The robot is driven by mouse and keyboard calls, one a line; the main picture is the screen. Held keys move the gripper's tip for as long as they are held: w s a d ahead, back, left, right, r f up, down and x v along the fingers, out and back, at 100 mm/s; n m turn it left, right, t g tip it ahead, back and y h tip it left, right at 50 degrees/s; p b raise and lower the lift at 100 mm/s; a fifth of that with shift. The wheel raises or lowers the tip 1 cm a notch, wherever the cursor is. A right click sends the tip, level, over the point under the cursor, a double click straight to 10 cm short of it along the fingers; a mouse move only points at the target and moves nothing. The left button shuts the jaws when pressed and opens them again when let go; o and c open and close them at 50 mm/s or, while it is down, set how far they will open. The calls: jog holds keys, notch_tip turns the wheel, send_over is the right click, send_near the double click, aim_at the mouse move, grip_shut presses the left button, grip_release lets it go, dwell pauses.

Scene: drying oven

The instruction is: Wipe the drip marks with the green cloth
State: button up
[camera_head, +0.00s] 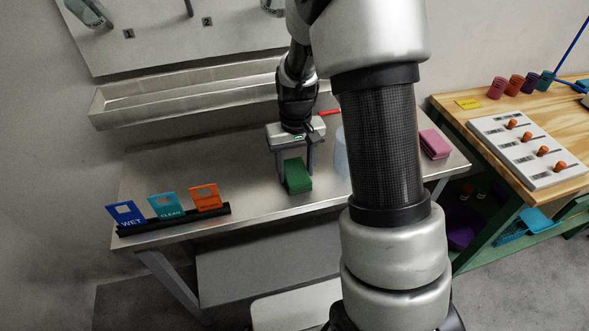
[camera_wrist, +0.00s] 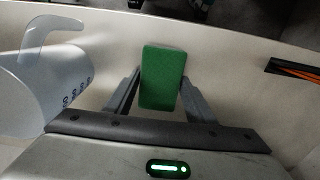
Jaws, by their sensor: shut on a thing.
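The green cloth (camera_head: 297,181) is a folded block at the middle of the steel table. My gripper (camera_head: 296,166) points down over the table and is shut on the cloth, one finger on each side. In the wrist view the green cloth (camera_wrist: 163,70) sits between the two grey fingers of my gripper (camera_wrist: 161,88) and extends beyond their tips. The cloth is at or very close to the table top; I cannot tell whether it touches. I make out no drip marks in either view; my arm hides part of the table.
A translucent jug (camera_wrist: 40,85) stands beside my gripper, mostly behind my arm in the head view. A pink block (camera_head: 435,144) lies at the table's right. A sign rack (camera_head: 175,219) stands front left. A metal trough (camera_head: 190,100) runs along the back. Clear steel lies left of the cloth.

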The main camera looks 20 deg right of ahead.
jog(key=shift+a+r+p, duration=0.1)
jog(key=shift+r+p, duration=2.35)
jog(key=shift+r, duration=1.65)
